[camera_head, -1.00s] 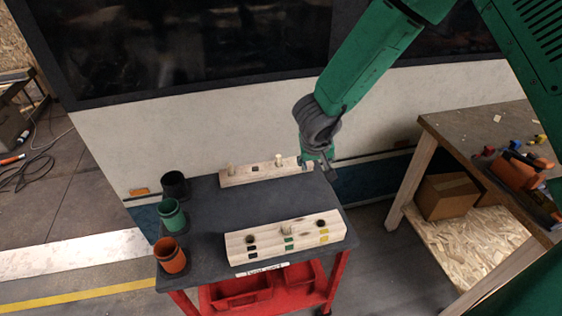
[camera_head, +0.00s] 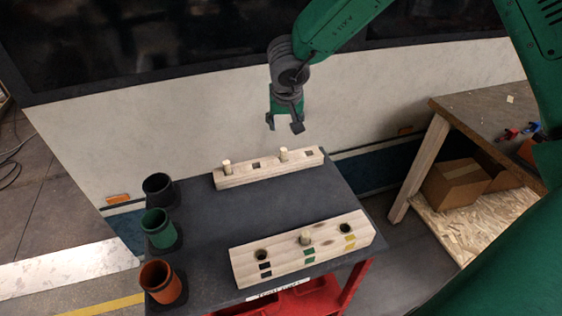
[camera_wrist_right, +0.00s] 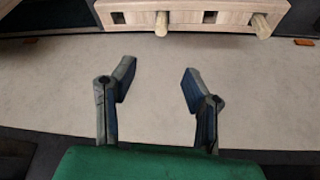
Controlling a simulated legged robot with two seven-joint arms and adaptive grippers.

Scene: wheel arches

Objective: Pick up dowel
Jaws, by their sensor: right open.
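Two dowels stand in the back wooden block (camera_head: 247,176): one dowel (camera_head: 227,167) near its left end and another dowel (camera_head: 284,154) right of its middle. My left gripper is not in view.
Black (camera_head: 158,187), green (camera_head: 157,224) and orange (camera_head: 160,281) cups stand along the left edge of the dark cart top (camera_head: 205,215). A workbench (camera_head: 480,120) with a cardboard box (camera_head: 455,184) below it stands at right. The cart top between the blocks is clear.

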